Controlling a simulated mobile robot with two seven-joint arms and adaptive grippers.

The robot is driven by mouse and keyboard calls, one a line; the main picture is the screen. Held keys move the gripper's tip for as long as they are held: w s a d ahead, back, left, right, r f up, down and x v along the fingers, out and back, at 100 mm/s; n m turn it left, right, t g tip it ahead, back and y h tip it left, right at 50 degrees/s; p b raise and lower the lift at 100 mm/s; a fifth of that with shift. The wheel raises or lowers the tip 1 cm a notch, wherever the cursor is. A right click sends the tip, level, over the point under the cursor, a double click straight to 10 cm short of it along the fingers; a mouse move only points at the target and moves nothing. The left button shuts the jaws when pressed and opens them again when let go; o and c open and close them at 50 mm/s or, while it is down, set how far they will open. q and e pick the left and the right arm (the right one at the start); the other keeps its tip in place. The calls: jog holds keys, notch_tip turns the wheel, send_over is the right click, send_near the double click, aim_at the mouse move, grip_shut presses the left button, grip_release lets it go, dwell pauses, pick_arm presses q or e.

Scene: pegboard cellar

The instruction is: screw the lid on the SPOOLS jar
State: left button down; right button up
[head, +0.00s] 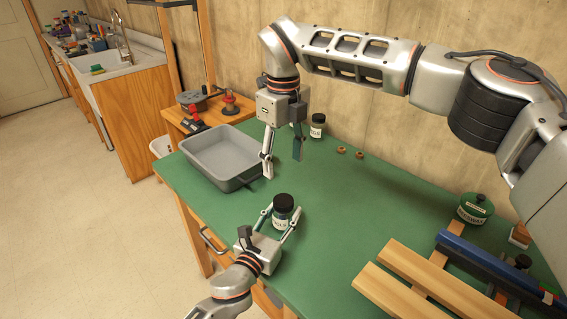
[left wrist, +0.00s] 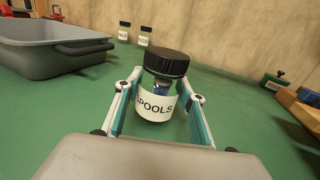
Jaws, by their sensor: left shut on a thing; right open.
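The SPOOLS jar (left wrist: 156,106) is a clear jar with a white label and a dark item inside. It also shows in the head view (head: 281,219), on the green table. Its black ribbed lid (left wrist: 166,63) sits on its mouth; whether it is screwed tight I cannot tell. My left gripper (head: 280,219) is shut on the jar, with one finger on each side of its body. My right gripper (head: 283,167) is open and empty, fingers pointing down, above the table and behind the jar.
A grey tray (head: 222,181) stands to the left of the jar. Two other jars (head: 317,126) stand at the back by the wall, with two small brown rings (head: 349,152) nearby. A green tin (head: 475,208) and wooden boards (head: 420,278) are at right. The middle table is clear.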

pick_arm(q)
jog(key=c, duration=1.2)
grip_release()
jog(key=shift+s, duration=0.1)
jog(key=v, duration=1.1)
jog(key=shift+s+a, duration=0.2)
jog(key=shift+s, duration=0.15)
